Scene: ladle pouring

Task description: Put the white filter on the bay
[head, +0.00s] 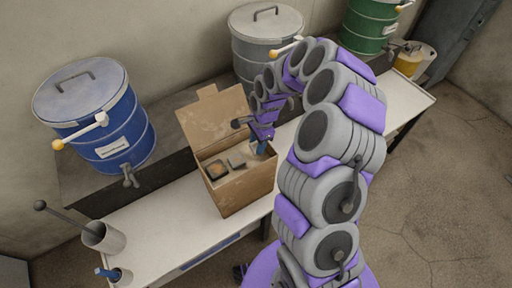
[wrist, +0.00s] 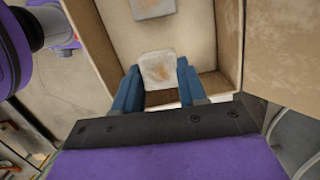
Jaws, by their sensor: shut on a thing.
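The white filter (wrist: 158,70) looks like a pale square pad with a brown stain. In the wrist view it sits between the two blue fingers of my gripper (wrist: 156,88), which is shut on it. In the head view my gripper (head: 261,148) reaches into the right side of an open cardboard box (head: 248,190), and the held pad is mostly hidden there. A second pale stained pad (wrist: 152,8) lies in the box beyond the fingers. I cannot tell which part of the scene is the bay.
The box stands on a white table (head: 165,215). A dark-framed piece (head: 215,170) and a grey block (head: 236,161) lie in it. Blue (head: 100,115), grey (head: 262,40) and green (head: 370,22) drums stand behind. A cup with a ladle (head: 104,238) is at front left.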

